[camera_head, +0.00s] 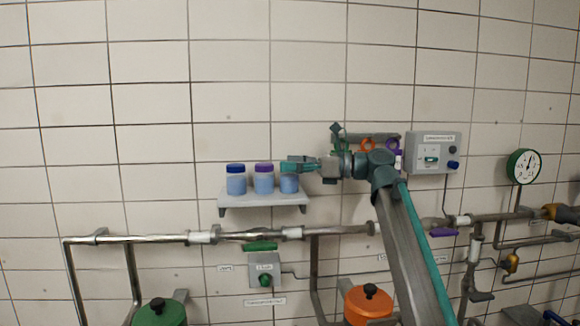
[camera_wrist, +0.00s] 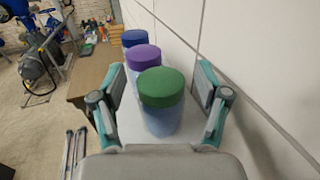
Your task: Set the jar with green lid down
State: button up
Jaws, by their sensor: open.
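The jar with green lid (camera_wrist: 161,100) stands upright on the grey shelf, nearest to my gripper in the wrist view. In the head view its pale blue body (camera_head: 289,184) shows at the right end of the shelf (camera_head: 262,200), and its lid is hidden by my gripper. My gripper (camera_head: 287,167) comes in from the right at lid height. In the wrist view my gripper (camera_wrist: 158,108) is open, with one finger on each side of the jar and gaps visible between the fingers and the jar.
A purple-lidded jar (camera_head: 264,179) and a blue-lidded jar (camera_head: 236,180) stand in line to the left on the shelf. The tiled wall is close behind. A pipe (camera_head: 150,238) runs below. A control box (camera_head: 433,153) is on the wall at right.

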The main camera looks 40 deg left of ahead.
jog(key=b+v, duration=0.3)
jog(key=v, duration=0.8)
jog(key=shift+w+d, duration=0.2)
jog(key=shift+d, duration=0.1)
